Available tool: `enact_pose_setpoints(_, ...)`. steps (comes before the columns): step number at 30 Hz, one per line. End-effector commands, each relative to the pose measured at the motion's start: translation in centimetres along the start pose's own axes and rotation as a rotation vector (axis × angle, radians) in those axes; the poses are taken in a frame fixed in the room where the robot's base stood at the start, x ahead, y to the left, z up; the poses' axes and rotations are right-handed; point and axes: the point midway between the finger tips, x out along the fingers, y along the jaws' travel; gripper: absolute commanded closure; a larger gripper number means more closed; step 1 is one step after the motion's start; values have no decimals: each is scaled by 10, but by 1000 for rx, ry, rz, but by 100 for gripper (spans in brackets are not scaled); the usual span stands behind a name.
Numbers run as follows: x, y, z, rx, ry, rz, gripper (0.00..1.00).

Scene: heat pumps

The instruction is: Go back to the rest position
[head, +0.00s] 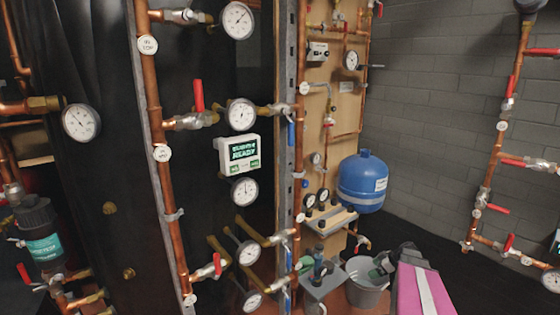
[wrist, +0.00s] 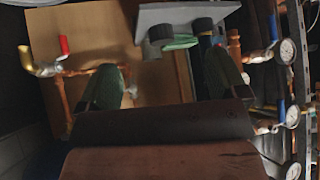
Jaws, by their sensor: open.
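My gripper (head: 382,266) is low at the right of centre in the head view, in front of the grey bucket (head: 366,292). My pink and white arm reaches up to it from the bottom edge. In the wrist view the two green fingers of my gripper (wrist: 164,80) stand wide apart with nothing held between them. A grey bracket (wrist: 188,14) with dark round parts and a green piece is beyond the fingertips.
Copper pipes (head: 155,130) with gauges and red-handled valves run up the dark panel at left. More pipework (head: 490,175) is on the right. A grey block wall (head: 430,110) closes the back.

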Motion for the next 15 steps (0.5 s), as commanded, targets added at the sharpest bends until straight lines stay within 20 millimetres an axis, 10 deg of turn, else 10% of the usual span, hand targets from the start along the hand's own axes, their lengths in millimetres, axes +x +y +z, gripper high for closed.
enact_pose_setpoints(15, 19, -77, -60, 276, -216, -47, 9)
